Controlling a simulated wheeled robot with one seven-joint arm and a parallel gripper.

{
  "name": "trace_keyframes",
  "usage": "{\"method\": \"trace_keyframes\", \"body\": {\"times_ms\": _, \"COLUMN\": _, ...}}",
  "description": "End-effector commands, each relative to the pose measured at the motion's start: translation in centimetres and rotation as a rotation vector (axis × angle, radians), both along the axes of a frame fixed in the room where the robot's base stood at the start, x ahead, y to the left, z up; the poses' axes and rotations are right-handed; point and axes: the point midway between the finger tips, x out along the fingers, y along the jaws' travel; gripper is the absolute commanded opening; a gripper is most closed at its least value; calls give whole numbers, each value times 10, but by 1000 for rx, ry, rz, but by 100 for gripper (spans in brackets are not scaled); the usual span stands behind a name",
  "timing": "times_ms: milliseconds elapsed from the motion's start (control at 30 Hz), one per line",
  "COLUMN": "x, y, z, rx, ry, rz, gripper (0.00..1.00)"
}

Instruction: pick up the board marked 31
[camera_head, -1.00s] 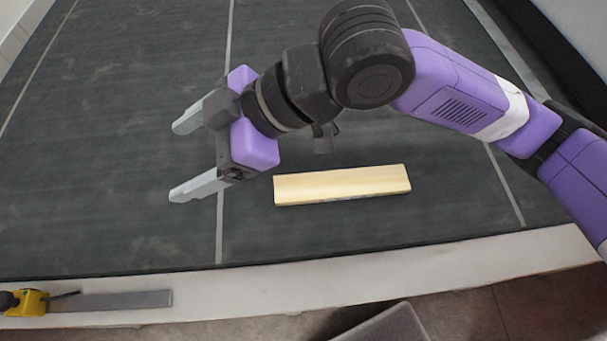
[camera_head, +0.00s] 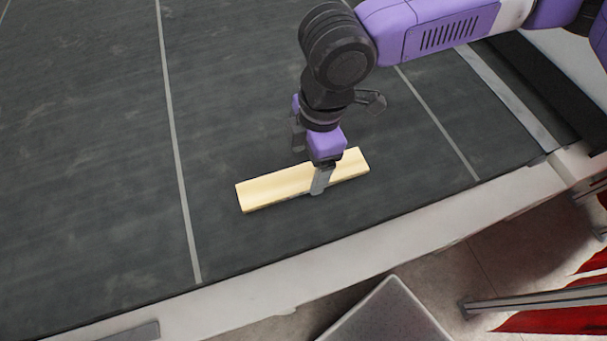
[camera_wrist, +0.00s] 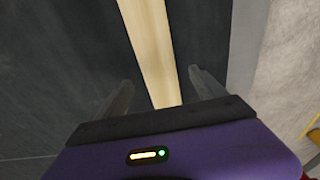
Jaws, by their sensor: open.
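A pale wooden board (camera_head: 275,188) lies flat on the dark belt, near its front edge. No number shows on it in these frames. My gripper (camera_head: 312,181) points down over the middle of the board. One finger shows on the board's near side; the other is mostly hidden. In the wrist view the board (camera_wrist: 152,50) runs lengthwise between the two spread fingers of my gripper (camera_wrist: 160,88), with gaps on both sides. The gripper is open and does not hold the board.
The dark belt (camera_head: 95,170) has pale lines across it and is clear around the board. A light frame edge (camera_head: 400,240) runs along its front. A grey bin-like object (camera_head: 385,315) stands below on the floor. Red material (camera_head: 560,318) with a metal bar is at the lower right.

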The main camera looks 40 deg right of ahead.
Motion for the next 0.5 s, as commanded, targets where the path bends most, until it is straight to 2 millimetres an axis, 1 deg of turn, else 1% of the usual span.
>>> {"method": "trace_keyframes", "body": {"times_ms": 200, "x": 3, "y": 5, "z": -30, "rx": 2, "ry": 3, "rz": 0, "gripper": 80}}
{"method": "trace_keyframes", "body": {"times_ms": 333, "x": 3, "y": 6, "z": -38, "rx": 2, "ry": 1, "rz": 1, "gripper": 80}}
{"method": "trace_keyframes", "body": {"times_ms": 500, "x": 3, "y": 6, "z": -39, "rx": 2, "ry": 0, "rz": 1, "gripper": 80}}
